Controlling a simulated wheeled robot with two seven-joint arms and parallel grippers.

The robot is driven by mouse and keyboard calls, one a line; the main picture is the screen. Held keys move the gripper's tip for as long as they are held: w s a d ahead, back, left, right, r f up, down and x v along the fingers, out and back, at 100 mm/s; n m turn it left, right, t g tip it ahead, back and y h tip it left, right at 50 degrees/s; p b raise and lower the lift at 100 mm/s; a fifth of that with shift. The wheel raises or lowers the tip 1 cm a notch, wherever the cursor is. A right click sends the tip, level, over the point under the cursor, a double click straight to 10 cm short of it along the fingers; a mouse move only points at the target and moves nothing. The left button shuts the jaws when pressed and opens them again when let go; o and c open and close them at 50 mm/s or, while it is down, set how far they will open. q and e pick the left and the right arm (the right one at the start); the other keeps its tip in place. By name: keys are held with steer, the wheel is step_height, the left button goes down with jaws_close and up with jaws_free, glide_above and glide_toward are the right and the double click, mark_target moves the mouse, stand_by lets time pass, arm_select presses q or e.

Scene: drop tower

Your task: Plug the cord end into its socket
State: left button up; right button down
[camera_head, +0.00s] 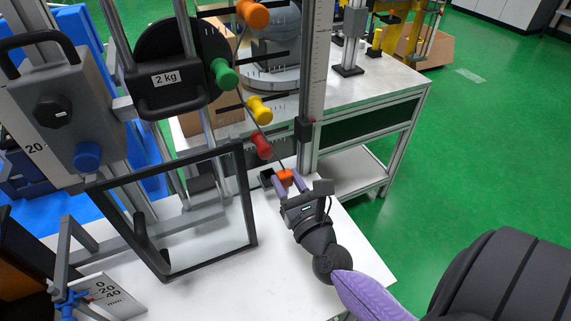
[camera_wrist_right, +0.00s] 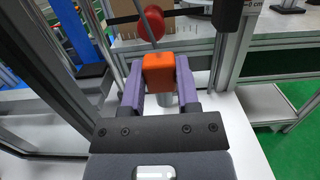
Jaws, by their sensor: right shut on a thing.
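My right gripper (camera_head: 287,181) is shut on the orange cord end (camera_head: 285,175), above the white table beside the metal upright. In the right wrist view the orange cord end (camera_wrist_right: 158,70) sits between the two purple fingers of the right gripper (camera_wrist_right: 160,76). A thin dark cord (camera_wrist_right: 142,38) runs up from it, past a red knob. A grey cylindrical part (camera_wrist_right: 165,99) shows just below the cord end; I cannot tell whether it belongs to it. A small dark block (camera_head: 266,177) is left of the cord end; I cannot tell whether it is the socket. My left gripper is out of view.
Orange, green, yellow and red knobs (camera_head: 261,146) line the tower above the gripper. A dark-framed clear panel (camera_head: 251,205) stands to the left. The ruled metal upright (camera_head: 313,90) rises close behind. The white tabletop (camera_head: 240,290) is clear in front.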

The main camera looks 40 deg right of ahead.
steer(key=shift+w+d+f+b, duration=0.15)
steer(key=shift+w+f+b, duration=0.15)
steer(key=shift+w+f, duration=0.3)
steer(key=shift+w+d+f+b, duration=0.15)
steer(key=shift+w+f+b, duration=0.25)
steer(key=shift+w, duration=0.2)
steer(key=shift+w+d+f+b, duration=0.15)
steer(key=shift+w+f+b, duration=0.2)
steer(key=shift+w, duration=0.25)
glide_above(270, 170)
steer(key=s+a, duration=0.1)
steer(key=s, duration=0.1)
steer(key=shift+s+a+r+b, duration=0.1)
steer(key=shift+s+a+b, duration=0.1)
steer(key=shift+b, duration=0.2)
steer(key=shift+w+f+b, duration=0.15)
steer(key=shift+f+b, duration=1.05)
steer(key=shift+f, duration=0.05)
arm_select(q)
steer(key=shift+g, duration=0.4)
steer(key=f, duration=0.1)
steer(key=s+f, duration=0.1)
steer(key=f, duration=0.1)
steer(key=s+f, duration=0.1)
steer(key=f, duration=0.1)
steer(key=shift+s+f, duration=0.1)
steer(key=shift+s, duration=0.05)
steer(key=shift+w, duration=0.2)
